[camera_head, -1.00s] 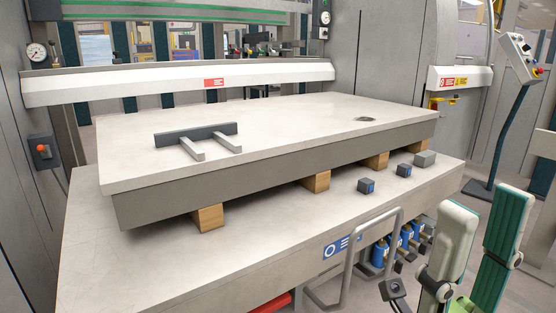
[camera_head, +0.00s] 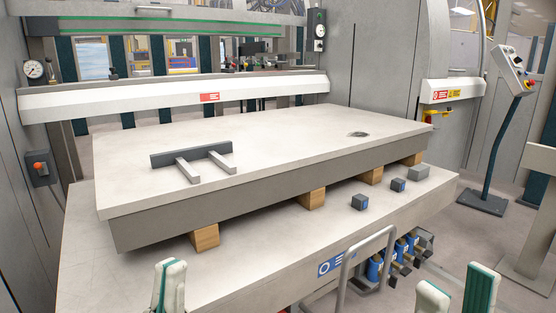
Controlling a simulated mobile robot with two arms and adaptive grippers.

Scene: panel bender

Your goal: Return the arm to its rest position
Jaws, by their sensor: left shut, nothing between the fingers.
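No arm part covers the raised pale slab (camera_head: 290,140) of the panel bender.
A dark bar with two prongs (camera_head: 192,160) lies on the slab. Wooden blocks (camera_head: 205,236) hold the slab above the machine bed (camera_head: 260,262). Small grey blocks (camera_head: 360,202) sit on the bed at right. A grey tube handle (camera_head: 350,268) rises in front. A control post (camera_head: 505,145) stands right.

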